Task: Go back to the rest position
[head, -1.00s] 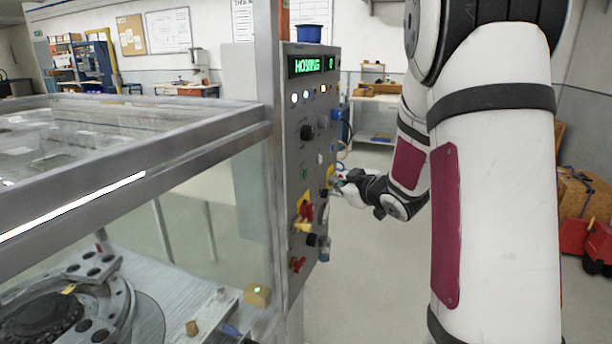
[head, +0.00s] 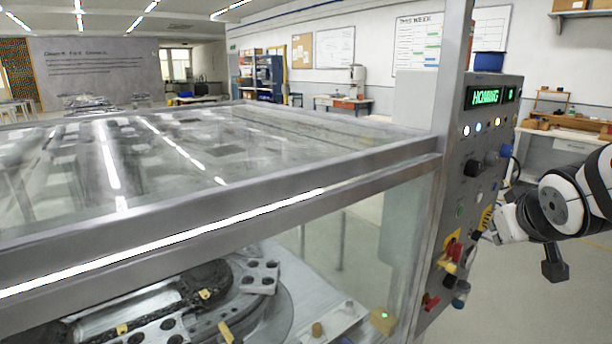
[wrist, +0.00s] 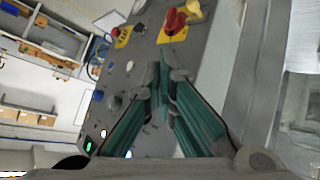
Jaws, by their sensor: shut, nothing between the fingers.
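My gripper (wrist: 163,80) is shut and empty in the wrist view, its dark green fingers together in front of the grey control panel (wrist: 140,62). In the head view the panel (head: 447,212) stands at the right, and its green display (head: 488,96) reads "HOMING". My gripper (head: 492,224) is at the right of the panel's face, close to its knobs and buttons. Whether it touches the panel is hard to tell. Red knobs on yellow plates (head: 452,250) sit on the panel's lower part; one red knob (wrist: 174,21) also shows in the wrist view.
A glass-walled machine enclosure (head: 250,190) with a metal frame fills the left and middle of the head view. Inside is a round indexing table (head: 265,310). A bench (head: 560,130) stands behind at the right. Open floor (head: 530,285) lies below my arm.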

